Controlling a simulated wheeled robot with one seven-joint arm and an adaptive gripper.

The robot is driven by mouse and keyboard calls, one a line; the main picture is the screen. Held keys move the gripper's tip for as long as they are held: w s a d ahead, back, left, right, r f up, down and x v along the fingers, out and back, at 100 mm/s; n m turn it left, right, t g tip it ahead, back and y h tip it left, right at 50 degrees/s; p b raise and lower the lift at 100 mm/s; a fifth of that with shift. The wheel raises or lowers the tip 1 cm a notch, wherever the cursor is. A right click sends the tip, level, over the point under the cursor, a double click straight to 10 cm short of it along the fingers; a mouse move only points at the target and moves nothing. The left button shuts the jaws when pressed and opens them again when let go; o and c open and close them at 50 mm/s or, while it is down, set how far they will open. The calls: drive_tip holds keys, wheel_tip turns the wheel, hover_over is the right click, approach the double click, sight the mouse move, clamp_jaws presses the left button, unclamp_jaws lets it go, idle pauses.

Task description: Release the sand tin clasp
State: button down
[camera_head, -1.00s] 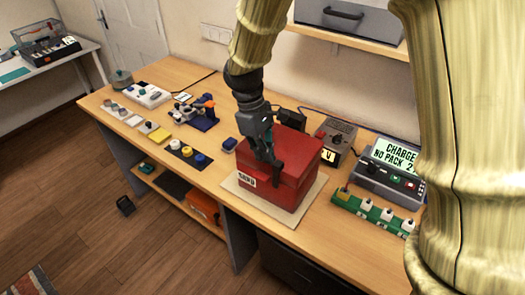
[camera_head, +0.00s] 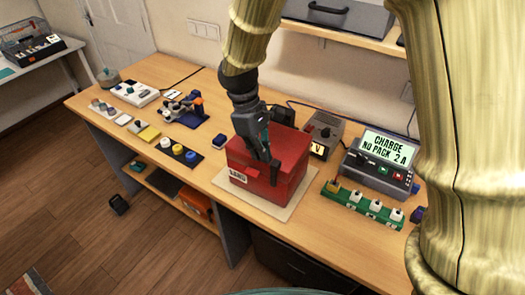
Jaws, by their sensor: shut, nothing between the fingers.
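The sand tin (camera_head: 290,160) is a red box with a white label reading SAND on its front. It stands on a pale mat (camera_head: 277,212) on the wooden workbench, and its lid looks closed. My gripper (camera_head: 272,172) is shut and empty, fingers pointing down at the tin's front upper edge. The fingers hide the middle of that edge, so I cannot make out the clasp or tell whether the fingers touch it.
A charger (camera_head: 380,165) with a lit screen and a green strip of switches (camera_head: 362,205) stand right of the tin. A grey box (camera_head: 323,132) stands behind it. A dark tray with round knobs (camera_head: 178,152) lies to the left. The bench's front edge is close.

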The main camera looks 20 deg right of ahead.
sight(248, 155)
drive_tip(key=shift+w+a+p, duration=0.65)
drive_tip(key=shift+w+a, duration=0.5)
drive_tip(key=shift+w, duration=0.05)
drive_tip(key=shift+w+a, duration=0.2)
drive_tip(key=shift+w, duration=0.05)
drive_tip(key=b+v, duration=0.3)
drive_tip(key=v, duration=0.6)
drive_tip(key=shift+r, duration=0.45)
drive_tip(key=shift+s+f, duration=0.1)
drive_tip(key=shift+s, duration=0.05)
